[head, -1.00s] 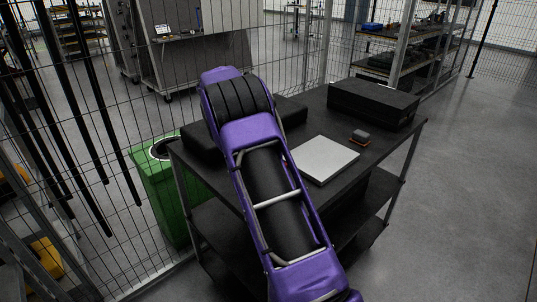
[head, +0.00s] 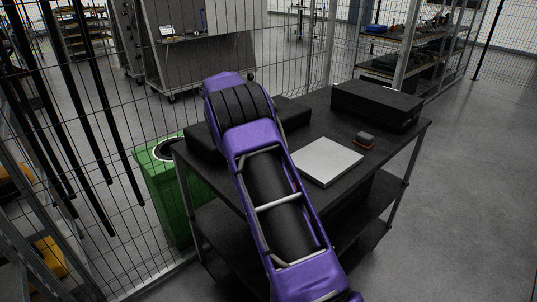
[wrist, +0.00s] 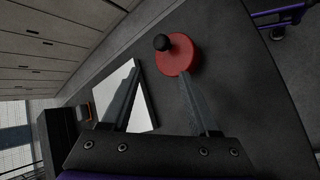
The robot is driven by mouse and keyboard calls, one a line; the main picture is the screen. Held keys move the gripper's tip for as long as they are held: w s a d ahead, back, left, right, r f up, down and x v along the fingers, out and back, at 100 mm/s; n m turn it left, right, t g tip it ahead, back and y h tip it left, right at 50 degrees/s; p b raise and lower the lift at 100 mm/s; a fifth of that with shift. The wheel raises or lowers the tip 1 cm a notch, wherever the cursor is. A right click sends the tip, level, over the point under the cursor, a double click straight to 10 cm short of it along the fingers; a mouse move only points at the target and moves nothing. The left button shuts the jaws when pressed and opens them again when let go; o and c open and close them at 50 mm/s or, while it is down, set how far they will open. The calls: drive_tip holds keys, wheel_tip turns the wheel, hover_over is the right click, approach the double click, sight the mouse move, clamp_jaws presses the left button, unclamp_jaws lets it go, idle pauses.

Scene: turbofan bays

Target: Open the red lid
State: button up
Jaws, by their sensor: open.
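The red lid (wrist: 181,58) is a round red disc with a black ball knob (wrist: 162,43), on the dark table top in the wrist view. My gripper (wrist: 158,70) is open, with its two fingers spread and nothing between them. The right fingertip overlaps the lid's lower edge in the picture; I cannot tell whether it touches. The left fingertip lies to the left of the lid. In the head view I do not see the lid or the fingers; my purple arm covers part of the table.
The black table (head: 300,114) carries a silver flat panel (head: 327,161), a small grey and orange item (head: 363,139) and a black box (head: 377,105). A green bin (head: 165,190) stands left of it, near a wire fence. Floor at the right is clear.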

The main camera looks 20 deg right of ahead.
wheel_tip(320, 180, up, 10)
idle(0.5)
idle(0.3)
